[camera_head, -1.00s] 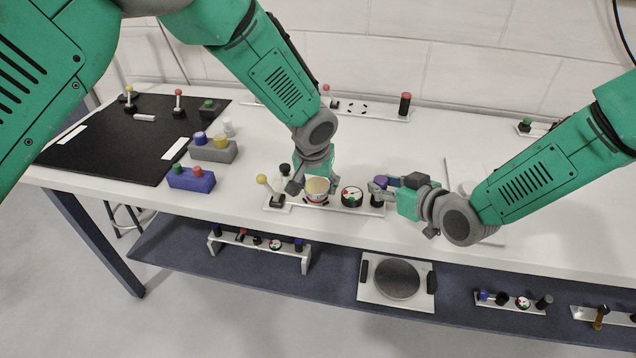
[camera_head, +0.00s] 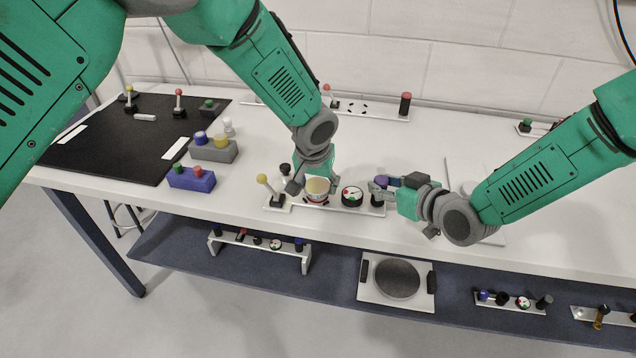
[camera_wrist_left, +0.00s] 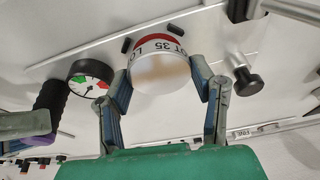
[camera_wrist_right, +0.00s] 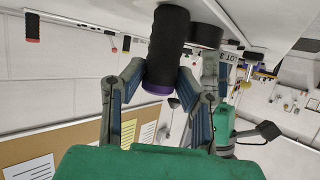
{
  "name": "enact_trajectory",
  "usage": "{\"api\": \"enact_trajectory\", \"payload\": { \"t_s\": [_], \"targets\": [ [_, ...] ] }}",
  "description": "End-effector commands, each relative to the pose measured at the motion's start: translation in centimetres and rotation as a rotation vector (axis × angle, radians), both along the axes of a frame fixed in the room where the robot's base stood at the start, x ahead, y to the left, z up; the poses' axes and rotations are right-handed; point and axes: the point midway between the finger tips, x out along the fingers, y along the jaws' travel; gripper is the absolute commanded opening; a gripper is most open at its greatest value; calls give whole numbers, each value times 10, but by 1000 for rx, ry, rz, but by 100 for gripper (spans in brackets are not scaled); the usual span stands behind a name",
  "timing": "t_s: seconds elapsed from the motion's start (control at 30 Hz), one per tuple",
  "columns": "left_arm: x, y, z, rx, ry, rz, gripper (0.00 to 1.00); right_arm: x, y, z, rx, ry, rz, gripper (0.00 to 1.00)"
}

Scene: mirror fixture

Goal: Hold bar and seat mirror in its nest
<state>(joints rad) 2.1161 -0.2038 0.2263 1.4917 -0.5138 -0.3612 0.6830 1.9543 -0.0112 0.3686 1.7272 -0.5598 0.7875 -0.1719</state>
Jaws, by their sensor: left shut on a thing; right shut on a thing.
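The mirror (camera_head: 317,186) is a short round piece with a pale face. In the left wrist view the mirror (camera_wrist_left: 160,72) has a red band and "LOT 35" lettering. My left gripper (camera_head: 312,188) is shut on it, one finger on each side, at the pale bar (camera_head: 333,205). Black pads on the bar lie beside the mirror; whether it sits fully in the nest is hidden. My right gripper (camera_head: 376,187) is shut on the bar's black handle, whose purple end shows. In the right wrist view the ribbed handle (camera_wrist_right: 168,45) is between the fingers.
A round gauge (camera_head: 352,195) stands on the bar between mirror and handle. A yellow-knobbed lever (camera_head: 270,189) is at its left end. Blue (camera_head: 191,179) and grey (camera_head: 213,150) button blocks lie further left, near a black mat (camera_head: 110,150).

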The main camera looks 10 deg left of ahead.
Motion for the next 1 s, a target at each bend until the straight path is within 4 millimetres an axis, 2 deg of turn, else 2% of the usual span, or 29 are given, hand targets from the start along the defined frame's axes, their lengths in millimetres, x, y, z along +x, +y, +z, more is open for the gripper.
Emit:
{"api": "enact_trajectory", "payload": {
  "t_s": [0.63, 0.67, 0.7, 0.73, 1.0],
  "targets": [
    [0, 0, -15, 1, -1, 0, 14, 1, 0, 1, 1, -2, -1, 0],
    [0, 0, -15, 0, -1, 0, 57, 1, 0, 1, 1, -2, -1, 0],
    [0, 0, -15, 0, -1, 0, 71, 1, 0, 1, 1, -2, -1, 0],
    [0, 0, -15, 0, -1, 0, 75, 1, 0, 1, 1, -2, -1, 0],
    [0, 0, -14, 0, 0, 0, 75, 1, 0, 1, 1, -2, 0, 0]
  ]
}}
